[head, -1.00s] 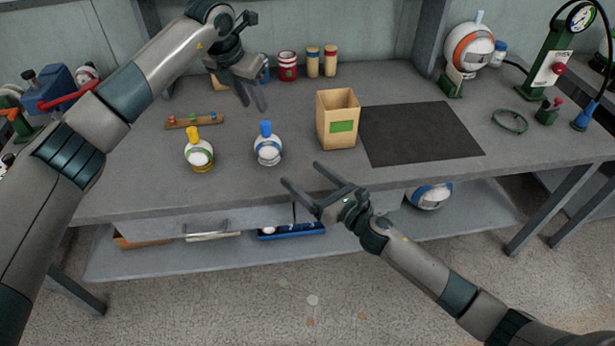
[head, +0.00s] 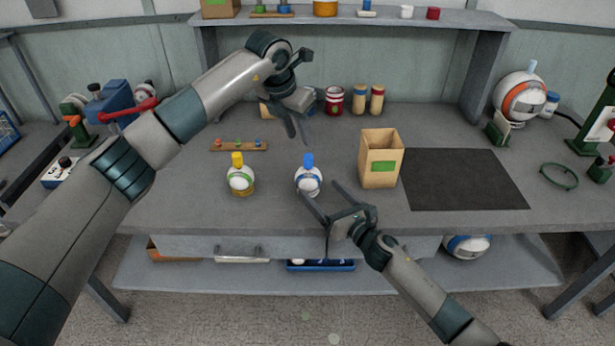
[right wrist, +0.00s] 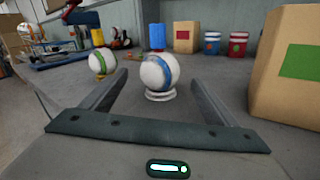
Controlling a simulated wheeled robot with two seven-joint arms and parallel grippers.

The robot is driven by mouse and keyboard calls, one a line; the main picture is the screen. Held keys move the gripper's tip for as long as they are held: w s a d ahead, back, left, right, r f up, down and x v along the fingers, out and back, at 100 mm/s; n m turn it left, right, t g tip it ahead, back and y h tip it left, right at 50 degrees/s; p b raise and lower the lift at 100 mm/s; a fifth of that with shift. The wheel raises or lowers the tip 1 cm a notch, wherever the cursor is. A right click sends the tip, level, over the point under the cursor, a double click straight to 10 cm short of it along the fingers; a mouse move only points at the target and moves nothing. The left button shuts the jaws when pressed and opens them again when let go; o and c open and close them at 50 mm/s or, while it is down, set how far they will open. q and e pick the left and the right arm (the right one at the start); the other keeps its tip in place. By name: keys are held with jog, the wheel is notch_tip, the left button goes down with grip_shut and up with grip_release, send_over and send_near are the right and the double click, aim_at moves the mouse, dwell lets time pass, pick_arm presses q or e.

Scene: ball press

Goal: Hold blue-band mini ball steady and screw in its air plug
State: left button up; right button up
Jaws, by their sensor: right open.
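The blue-band mini ball (head: 308,182) is white with a blue band and stands upright on a small ring stand on the bench, with a blue plug (head: 308,160) at its top. In the right wrist view the ball (right wrist: 158,72) is ahead, between the open fingers, and the blue plug (right wrist: 157,37) sits above it. My right gripper (head: 321,203) is open and empty, its fingers pointing at the ball from the front right. My left gripper (head: 298,134) is open and empty, above and behind the ball, pointing down.
A green-band ball with a yellow plug (head: 240,178) stands to the left. A cardboard box (head: 380,160) with a green label stands close to the right, beside a dark mat (head: 465,180). A wooden strip with small plugs (head: 238,146) and several jars (head: 359,98) are behind.

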aim_at(307, 176)
jog(key=x, duration=0.8)
jog(key=shift+w+a, duration=0.1)
jog(key=c, duration=1.1)
pick_arm(q)
jog(key=shift+o, duration=1.1)
jog(key=d+n+y, duration=0.2)
jog(key=n, duration=0.3)
jog(key=d+n+y, duration=0.1)
jog(key=d+n, duration=0.1)
jog(key=n, duration=0.4)
jog(key=d+r+n+y, duration=0.1)
jog(key=n+y, duration=0.1)
jog(key=n, duration=0.3)
jog(key=shift+w+d+y, duration=0.1)
jog(key=shift+d+y, duration=0.2)
jog(key=shift+d, duration=0.1)
jog(key=shift+f, duration=0.1)
